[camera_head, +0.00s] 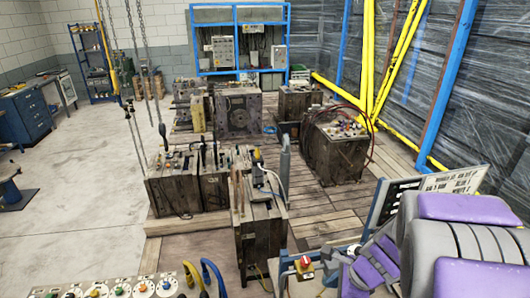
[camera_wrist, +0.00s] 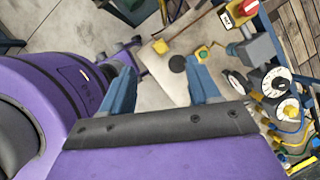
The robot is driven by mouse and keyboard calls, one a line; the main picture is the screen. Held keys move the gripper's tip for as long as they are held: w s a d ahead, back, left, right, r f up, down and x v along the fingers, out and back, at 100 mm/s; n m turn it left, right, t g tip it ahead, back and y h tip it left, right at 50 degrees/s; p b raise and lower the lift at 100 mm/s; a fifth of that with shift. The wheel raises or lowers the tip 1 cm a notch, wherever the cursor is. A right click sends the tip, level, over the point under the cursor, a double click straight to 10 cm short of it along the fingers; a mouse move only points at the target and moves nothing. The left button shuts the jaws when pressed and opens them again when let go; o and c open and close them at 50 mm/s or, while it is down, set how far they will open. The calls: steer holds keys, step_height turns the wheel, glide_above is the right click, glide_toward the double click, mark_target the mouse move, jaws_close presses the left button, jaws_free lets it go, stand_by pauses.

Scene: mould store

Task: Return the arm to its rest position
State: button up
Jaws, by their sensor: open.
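My arm, purple and grey, fills the lower right of the head view, folded close to the camera. My gripper (camera_wrist: 158,60) shows in the wrist view as two blue-grey fingers standing apart. It is open, and nothing is between the fingers. I cannot make out the fingers clearly in the head view.
A dial panel (camera_wrist: 272,85) and a red knob (camera_wrist: 248,7) are right of the fingers; the knob (camera_head: 304,262) also shows in the head view. Mould blocks (camera_head: 265,235) stand ahead on wooden boards. Clear concrete floor (camera_head: 75,195) lies left. Chains (camera_head: 133,35) hang there.

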steer(key=s+a+f+n+g+h+b, duration=0.1)
steer(key=s+f+n+h+b, duration=0.1)
steer(key=s+f+n+b, duration=0.3)
steer(key=s+a+f+n+g+h+b, duration=0.1)
steer(key=s+f+n+b, duration=0.4)
steer(key=s+n+b, duration=0.8)
steer(key=s+n+g, duration=0.1)
steer(key=s+n, duration=0.2)
steer(key=s, duration=0.1)
steer(key=shift+s+a+f+g+h, duration=0.2)
steer(key=shift+a+g+h, duration=0.1)
steer(key=shift+a+h, duration=0.1)
